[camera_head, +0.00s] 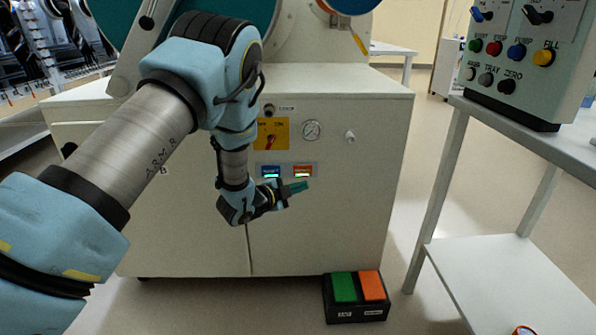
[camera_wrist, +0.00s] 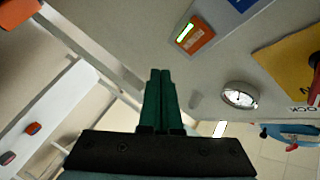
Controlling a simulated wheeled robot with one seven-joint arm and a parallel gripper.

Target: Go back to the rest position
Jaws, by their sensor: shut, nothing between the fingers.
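My gripper (camera_head: 301,187) is shut and empty, with its green fingertips in front of the white cabinet (camera_head: 330,235). In the head view it covers part of the cabinet front just below the blue and orange displays (camera_head: 286,171). In the wrist view the two green fingers (camera_wrist: 160,85) lie together with nothing between them. My blue and grey arm reaches in from the lower left, bends at the upper middle and hangs down to the gripper. I cannot tell from the head view how far the fingertips are from the cabinet.
The cabinet front carries a yellow switch plate (camera_head: 271,133) and a round gauge (camera_head: 312,130). A two-button box (camera_head: 357,297), green and orange, lies on the floor. A table (camera_head: 540,130) with a control box (camera_head: 525,60) stands at right. Floor between cabinet and table is clear.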

